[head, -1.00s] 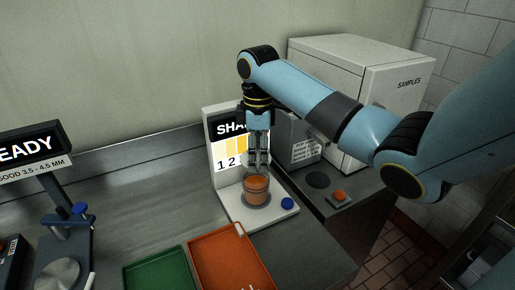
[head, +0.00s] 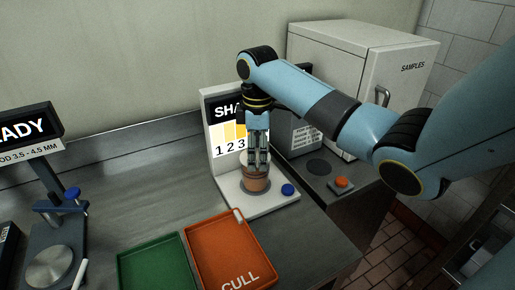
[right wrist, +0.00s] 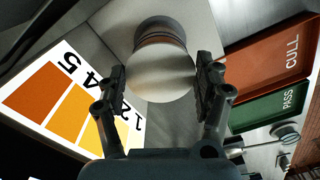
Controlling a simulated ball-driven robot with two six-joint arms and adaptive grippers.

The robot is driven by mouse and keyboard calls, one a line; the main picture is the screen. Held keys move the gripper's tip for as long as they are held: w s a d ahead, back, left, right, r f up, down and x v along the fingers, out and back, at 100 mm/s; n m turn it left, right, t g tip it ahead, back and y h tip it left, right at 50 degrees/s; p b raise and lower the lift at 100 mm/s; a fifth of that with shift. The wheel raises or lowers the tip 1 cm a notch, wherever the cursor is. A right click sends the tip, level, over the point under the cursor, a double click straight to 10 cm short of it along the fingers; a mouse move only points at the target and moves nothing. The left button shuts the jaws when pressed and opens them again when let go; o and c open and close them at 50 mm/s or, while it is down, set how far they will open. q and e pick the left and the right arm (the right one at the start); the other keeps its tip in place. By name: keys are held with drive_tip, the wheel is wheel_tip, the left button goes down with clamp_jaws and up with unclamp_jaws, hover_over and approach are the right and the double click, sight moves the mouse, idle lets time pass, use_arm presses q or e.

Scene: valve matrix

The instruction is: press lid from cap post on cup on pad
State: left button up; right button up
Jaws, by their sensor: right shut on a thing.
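A brown-orange cup (head: 256,183) stands upright on the round pad at the base of the white shade-chart stand (head: 272,206). My right gripper (head: 258,164) points down right over the cup's mouth. In the right wrist view it is shut on a pale round lid (right wrist: 160,76), with one finger on each side. The cup's banded side (right wrist: 160,32) shows just beyond the lid. The fingers hide part of the cup's rim in the head view, and I cannot tell whether the lid is fully seated. My left gripper is not in view.
A blue button (head: 288,190) sits on the stand's base. A green tray (head: 155,266) and an orange CULL tray (head: 224,258) lie in front. An orange button (head: 342,183) and a SAMPLES cabinet (head: 340,75) are at the right. A gauge (head: 52,266) stands left.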

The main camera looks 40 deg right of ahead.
drive_tip(key=shift+f, duration=0.25)
idle(0.8)
drive_tip(key=o, duration=0.9)
